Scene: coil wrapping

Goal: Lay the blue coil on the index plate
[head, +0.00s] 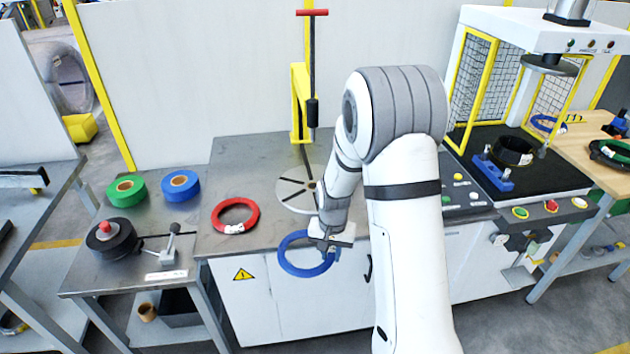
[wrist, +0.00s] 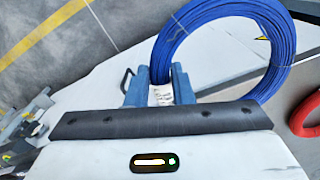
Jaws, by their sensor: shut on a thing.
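The blue coil (head: 283,262) is held in my gripper (head: 328,240), out in front of the workbench's front edge. In the wrist view the blue coil (wrist: 282,50) rises beyond my gripper (wrist: 160,88), whose jaws are shut on its rim at a white label. The index plate (head: 291,195) is a light grey disc with dark slots on the bench, behind the coil and partly hidden by my arm. The coil is apart from the plate.
A red coil (head: 235,216) lies on the bench left of the plate; part of it shows in the wrist view (wrist: 306,115). A yellow post (head: 299,100) stands behind the plate. Green (head: 126,190) and blue (head: 181,185) tape rolls sit on the left table. A press (head: 545,60) stands right.

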